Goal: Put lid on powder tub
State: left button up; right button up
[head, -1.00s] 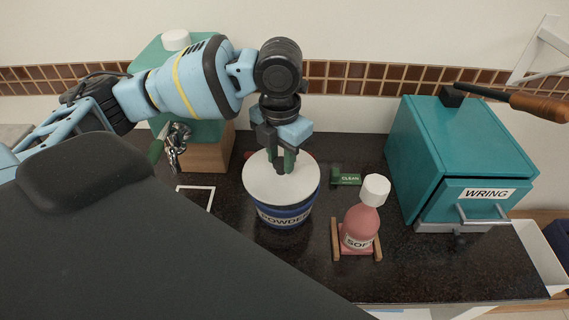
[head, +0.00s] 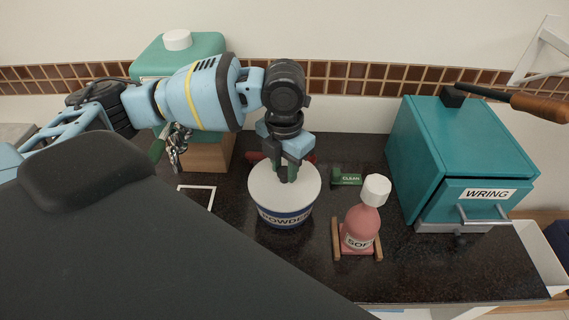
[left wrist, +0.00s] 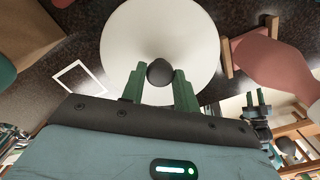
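The powder tub (head: 284,217), white with a blue band and a POWDER label, stands upright on the dark counter. The round white lid (head: 268,186) sits level over its mouth; I see no gap at the front rim. My left gripper (head: 287,176) points down at the lid's centre. In the left wrist view the green fingers of my left gripper (left wrist: 159,82) flank the dark knob (left wrist: 160,72) of the lid (left wrist: 130,35), appearing closed against its sides. My right gripper (left wrist: 258,100) shows small at the right of that view, its fingers apart and empty.
The teal WRING box (head: 455,160) is further right. A teal-green container (head: 178,57) on a wooden block stands back left. A white square outline (head: 212,190) marks the counter.

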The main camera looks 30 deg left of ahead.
aim_at(285, 170)
pick_arm(q)
jog(key=o, duration=0.4)
notch_tip(285, 170, up, 12)
jog(key=shift+r+p, duration=0.15)
jog(key=shift+p, duration=0.15)
dwell(0.4)
